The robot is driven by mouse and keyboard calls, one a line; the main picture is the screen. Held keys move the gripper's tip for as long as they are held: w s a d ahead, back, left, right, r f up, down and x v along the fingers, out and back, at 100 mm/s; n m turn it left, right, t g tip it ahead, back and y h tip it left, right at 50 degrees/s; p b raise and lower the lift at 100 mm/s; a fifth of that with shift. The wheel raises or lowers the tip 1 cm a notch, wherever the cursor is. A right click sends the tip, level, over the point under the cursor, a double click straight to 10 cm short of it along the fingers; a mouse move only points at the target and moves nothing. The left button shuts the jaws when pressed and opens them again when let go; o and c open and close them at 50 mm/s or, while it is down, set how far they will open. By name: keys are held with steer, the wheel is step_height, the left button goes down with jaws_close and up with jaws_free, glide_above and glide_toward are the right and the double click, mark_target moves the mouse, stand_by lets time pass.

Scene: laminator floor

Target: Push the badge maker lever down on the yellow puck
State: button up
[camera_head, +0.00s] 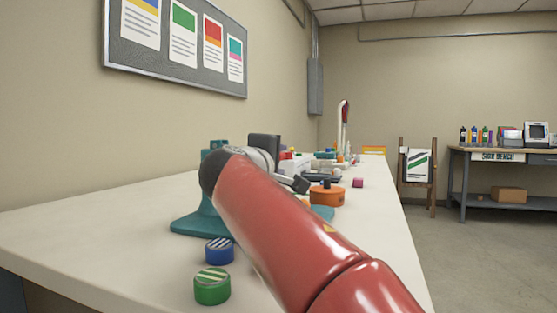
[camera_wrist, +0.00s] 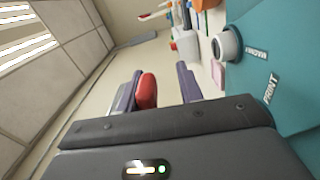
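The teal badge maker (camera_head: 190,223) stands on the white bench at the left in the head view, largely covered by my red arm. In the wrist view a teal body with white lettering (camera_wrist: 280,60) fills the right side. My gripper (camera_wrist: 159,70) is open, with its two fingers apart. A red rounded piece (camera_wrist: 147,90), possibly the lever's grip, shows between the fingers, close to the left one. I cannot tell whether they touch. In the head view the fingers are mostly hidden behind my arm. I cannot make out the yellow puck in either view.
A blue striped puck (camera_head: 219,250) and a green striped puck (camera_head: 212,286) lie at the bench's near end. A red-tipped upright lever (camera_head: 344,112) stands farther back. The near left bench is clear.

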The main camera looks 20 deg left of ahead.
steer(key=s+b, duration=0.1)
steer(key=s, duration=0.7)
steer(key=shift+a, duration=0.35)
steer(key=shift+r, duration=0.1)
